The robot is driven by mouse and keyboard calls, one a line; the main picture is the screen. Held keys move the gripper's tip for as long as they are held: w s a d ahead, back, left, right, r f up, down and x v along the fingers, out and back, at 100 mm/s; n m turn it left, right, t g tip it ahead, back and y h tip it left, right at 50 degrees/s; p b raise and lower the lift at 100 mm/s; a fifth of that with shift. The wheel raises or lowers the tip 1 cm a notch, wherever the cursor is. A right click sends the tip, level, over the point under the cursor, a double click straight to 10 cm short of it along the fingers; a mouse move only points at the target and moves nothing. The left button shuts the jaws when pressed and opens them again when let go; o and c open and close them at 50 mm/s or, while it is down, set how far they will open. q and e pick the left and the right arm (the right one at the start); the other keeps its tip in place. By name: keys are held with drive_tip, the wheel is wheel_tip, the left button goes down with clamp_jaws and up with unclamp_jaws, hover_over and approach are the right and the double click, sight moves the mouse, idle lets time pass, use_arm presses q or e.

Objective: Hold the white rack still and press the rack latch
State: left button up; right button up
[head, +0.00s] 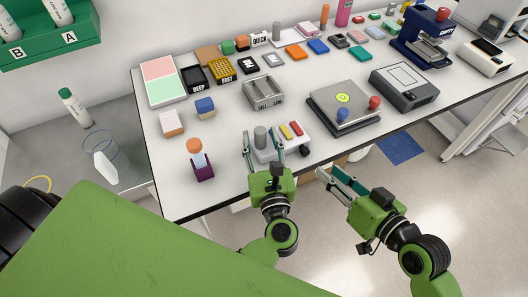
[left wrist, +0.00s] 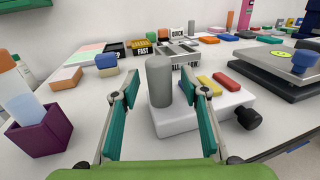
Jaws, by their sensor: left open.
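The white rack (head: 267,155) is a low white block near the table's front edge, with an upright grey post (head: 260,137), a yellow bar (head: 285,131) and a red bar (head: 297,128). It also shows in the left wrist view (left wrist: 185,124), with a black knob (left wrist: 248,117) on its right side. I cannot tell for certain which part is the latch. My left gripper (head: 262,143) is open, its fingers on either side of the grey post, with gaps visible in the wrist view. My right gripper (head: 328,170) appears open and empty, off the table's front edge, right of the rack.
A purple holder (head: 203,171) with an orange-capped item stands left of the rack. Behind are a grey metal rack (head: 263,94) and a flat plate device (head: 344,109) with red and blue knobs. Clear table lies between holder and rack.

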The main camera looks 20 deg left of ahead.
use_arm(q)
drive_tip(key=shift+w+a, duration=0.25)
drive_tip(key=shift+w, duration=0.15)
clamp_jaws()
idle(0.7)
